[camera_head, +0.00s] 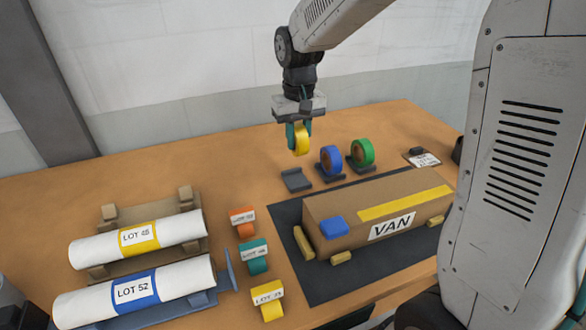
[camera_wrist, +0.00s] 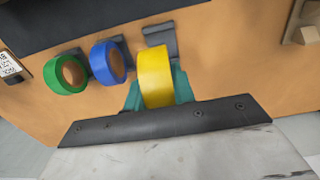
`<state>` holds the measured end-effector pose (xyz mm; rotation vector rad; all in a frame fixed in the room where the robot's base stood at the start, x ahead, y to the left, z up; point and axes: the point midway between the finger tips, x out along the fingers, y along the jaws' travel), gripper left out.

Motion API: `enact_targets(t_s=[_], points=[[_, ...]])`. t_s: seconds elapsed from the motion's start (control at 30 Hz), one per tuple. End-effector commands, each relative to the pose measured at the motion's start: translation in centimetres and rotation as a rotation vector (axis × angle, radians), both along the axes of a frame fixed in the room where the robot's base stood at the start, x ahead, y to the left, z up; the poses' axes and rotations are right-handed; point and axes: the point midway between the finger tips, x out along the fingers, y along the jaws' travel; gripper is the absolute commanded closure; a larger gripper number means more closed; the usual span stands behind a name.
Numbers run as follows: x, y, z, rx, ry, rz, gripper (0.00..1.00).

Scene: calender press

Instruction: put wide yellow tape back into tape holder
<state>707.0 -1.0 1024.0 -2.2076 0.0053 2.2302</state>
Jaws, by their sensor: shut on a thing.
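The wide yellow tape (camera_head: 301,140) is a roll held upright in my gripper (camera_head: 298,133), above the table. My gripper is shut on it, with teal fingers on both sides of the roll. In the wrist view the yellow tape (camera_wrist: 155,76) hides most of the space between the fingers (camera_wrist: 160,92). An empty dark grey tape holder (camera_head: 296,180) sits on the table below and slightly left of the tape; part of it shows behind the roll in the wrist view (camera_wrist: 161,34). The tape is apart from the holder.
A blue roll (camera_head: 331,160) and a green roll (camera_head: 362,152) stand in holders to the right. A VAN box (camera_head: 345,228) lies on a dark mat (camera_head: 320,285) in front. Labelled LOT rolls (camera_head: 170,234) and small tagged pieces (camera_head: 246,229) are at left. The table behind the holders is clear.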

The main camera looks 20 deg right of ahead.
Motion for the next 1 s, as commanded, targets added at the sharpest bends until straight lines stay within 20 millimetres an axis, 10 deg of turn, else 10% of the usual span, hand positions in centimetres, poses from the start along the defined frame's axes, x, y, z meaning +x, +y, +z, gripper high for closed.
enact_targets(t_s=[0.8, 0.9, 1.0], points=[[0.0, 0.4, -8.5, 0.0, 0.0, 0.005, 0.93], [0.0, 0.4, -8.5, 0.0, 0.0, 0.005, 0.53], [0.0, 0.3, -8.5, 0.0, 0.0, 0.004, 0.53]])
